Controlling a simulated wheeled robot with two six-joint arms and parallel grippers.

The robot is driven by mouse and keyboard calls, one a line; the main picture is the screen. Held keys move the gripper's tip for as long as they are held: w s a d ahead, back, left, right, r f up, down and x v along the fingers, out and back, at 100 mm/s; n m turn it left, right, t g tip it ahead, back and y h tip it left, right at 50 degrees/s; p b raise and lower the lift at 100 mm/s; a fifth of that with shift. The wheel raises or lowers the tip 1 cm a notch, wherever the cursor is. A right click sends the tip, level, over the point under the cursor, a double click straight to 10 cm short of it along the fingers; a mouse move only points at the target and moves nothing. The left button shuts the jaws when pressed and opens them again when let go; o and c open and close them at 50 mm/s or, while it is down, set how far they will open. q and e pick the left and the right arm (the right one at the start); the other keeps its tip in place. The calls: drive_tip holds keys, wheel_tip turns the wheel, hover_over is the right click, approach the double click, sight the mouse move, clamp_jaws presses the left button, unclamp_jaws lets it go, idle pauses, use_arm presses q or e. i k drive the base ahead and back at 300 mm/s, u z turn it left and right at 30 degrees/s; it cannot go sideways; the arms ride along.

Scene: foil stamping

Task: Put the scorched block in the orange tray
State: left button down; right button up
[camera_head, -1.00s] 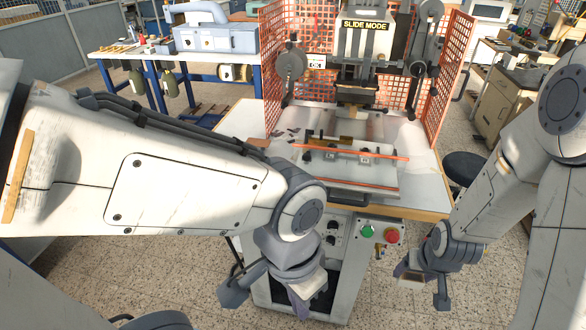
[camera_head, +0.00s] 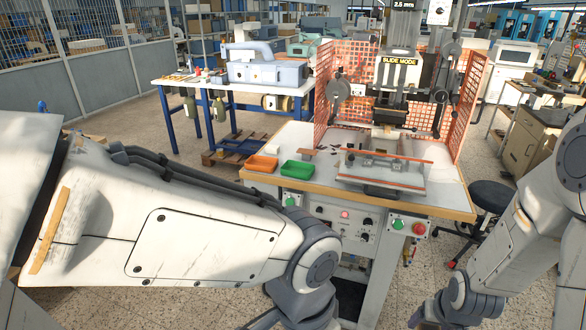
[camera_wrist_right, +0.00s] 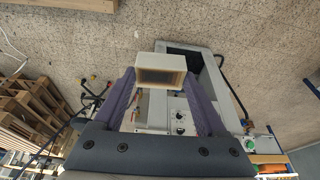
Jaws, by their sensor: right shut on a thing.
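The orange tray (camera_head: 262,163) sits at the near left corner of the machine table in the head view and looks empty. My right gripper (camera_wrist_right: 160,76) is shut on a block (camera_wrist_right: 161,69) in the right wrist view. The block has pale cream sides and a brownish face toward the camera; I cannot tell how far the scorching goes. The block is held over the floor, away from the tray. In the head view the right gripper is cut off at the bottom edge. The left gripper is out of view below my left arm.
A green tray (camera_head: 298,169) stands just right of the orange one. The stamping press (camera_head: 398,75) with orange mesh guards (camera_head: 345,70) and a slide plate (camera_head: 380,172) fills the table's right side. A black stool (camera_head: 492,196) stands right. Wooden pallets (camera_wrist_right: 38,108) show in the wrist view.

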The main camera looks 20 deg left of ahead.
sight(262, 164)
drive_tip(key=u, duration=1.95)
drive_tip(key=i, duration=2.7)
drive_tip(key=z, duration=1.9)
